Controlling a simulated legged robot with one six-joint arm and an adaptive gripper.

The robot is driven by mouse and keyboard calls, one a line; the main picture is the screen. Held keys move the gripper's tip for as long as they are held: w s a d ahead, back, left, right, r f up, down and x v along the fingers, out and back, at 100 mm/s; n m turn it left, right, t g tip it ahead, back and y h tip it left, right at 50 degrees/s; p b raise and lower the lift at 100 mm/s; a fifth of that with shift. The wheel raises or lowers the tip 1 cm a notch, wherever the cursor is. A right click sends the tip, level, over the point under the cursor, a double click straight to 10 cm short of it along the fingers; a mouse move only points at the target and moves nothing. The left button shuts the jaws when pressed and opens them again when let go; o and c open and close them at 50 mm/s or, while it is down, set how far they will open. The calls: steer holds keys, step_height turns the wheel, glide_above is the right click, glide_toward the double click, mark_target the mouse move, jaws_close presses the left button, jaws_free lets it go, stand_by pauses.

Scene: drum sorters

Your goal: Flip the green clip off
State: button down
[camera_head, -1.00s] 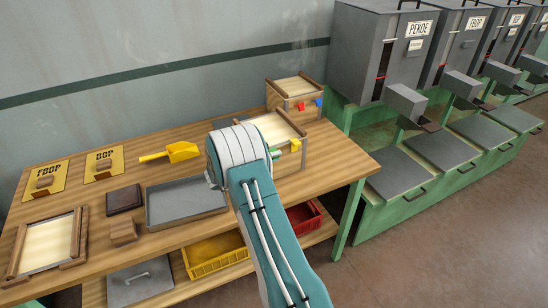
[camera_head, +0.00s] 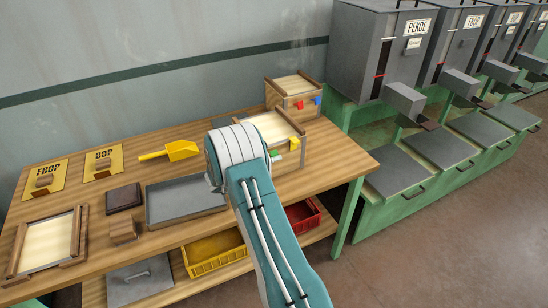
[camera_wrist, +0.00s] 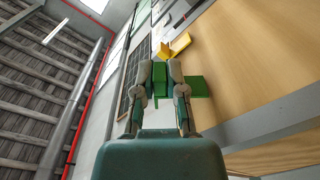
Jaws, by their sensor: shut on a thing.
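The green clip (camera_wrist: 193,87) shows in the wrist view as a green plate with a green block reaching between my fingertips. My gripper (camera_wrist: 160,74) is shut on the clip, with one finger on either side of the green block. In the head view the green clip (camera_head: 275,154) is a small green patch on the front of a wooden box (camera_head: 291,163), beside my arm. The yellow clip (camera_head: 294,144) is just right of it and also shows in the wrist view (camera_wrist: 180,43). My gripper is hidden behind my arm in the head view.
A second wooden box (camera_head: 290,103) with red and blue clips stands behind. A grey tray (camera_head: 187,219), a yellow scoop (camera_head: 180,151) and a wooden frame (camera_head: 18,250) are on the table. Yellow (camera_head: 213,253) and red (camera_head: 303,216) crates are below. Grey machines stand at right.

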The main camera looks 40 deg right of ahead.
step_height(320, 180, down, 2)
steer(key=m, duration=0.4)
steer(key=shift+s+a+m, duration=0.1)
steer(key=shift+a+m, duration=0.05)
steer(key=shift+m, duration=0.15)
steer(key=shift+f, duration=0.1)
steer(key=c, duration=0.7)
jaws_free()
